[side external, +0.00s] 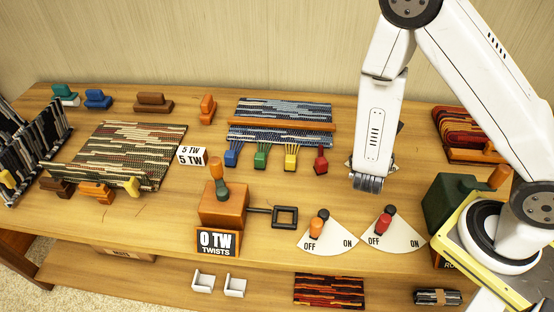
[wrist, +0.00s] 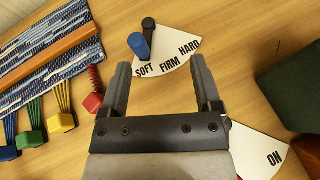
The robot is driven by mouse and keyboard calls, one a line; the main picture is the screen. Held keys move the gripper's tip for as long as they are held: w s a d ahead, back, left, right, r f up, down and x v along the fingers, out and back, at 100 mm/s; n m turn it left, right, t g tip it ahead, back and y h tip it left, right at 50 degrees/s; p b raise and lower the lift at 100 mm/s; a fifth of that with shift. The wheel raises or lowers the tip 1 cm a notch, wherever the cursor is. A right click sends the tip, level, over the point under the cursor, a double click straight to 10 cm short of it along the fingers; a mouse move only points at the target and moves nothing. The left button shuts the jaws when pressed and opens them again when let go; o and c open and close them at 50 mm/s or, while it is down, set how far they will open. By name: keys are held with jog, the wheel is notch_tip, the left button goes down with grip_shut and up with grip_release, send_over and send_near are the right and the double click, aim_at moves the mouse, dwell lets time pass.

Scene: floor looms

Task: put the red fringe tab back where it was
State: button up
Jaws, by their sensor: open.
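The red fringe tab (side external: 321,160) hangs at the right end of the fringe on the blue woven mat (side external: 265,110). In the wrist view the red tab (wrist: 93,101) is at the left, and its red cord looks coiled or twisted, while the other cords run straight. The yellow tab (side external: 291,163), green tab (side external: 261,160) and blue tab (side external: 232,158) lie in a row to its left. My gripper (side external: 368,183) is to the right of the red tab and apart from it. In the wrist view my gripper (wrist: 158,80) is open with nothing between its fingers.
A SOFT/FIRM/HARD dial (wrist: 165,52) with a blue knob lies beyond my fingers. Two OFF/ON dials (side external: 328,240) (side external: 392,240) are at the front. An orange-brown block with a crank (side external: 222,208) and a 0 TW sign (side external: 216,242) stand left of them.

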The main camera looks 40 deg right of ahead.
jog(key=s+a+r+m+g+y, duration=0.2)
jog(key=s+r+m+g+y, duration=0.4)
jog(key=m, duration=0.7)
jog(key=w+a+r+m+t+y, duration=0.3)
jog(key=w+a+r+m+y, duration=0.1)
jog(key=m, duration=0.5)
jog(key=a+y, duration=0.1)
jog(key=a, duration=0.1)
jog(key=shift+a+y, duration=0.35)
jog(key=shift+y, duration=0.05)
jog(key=shift+r, duration=0.1)
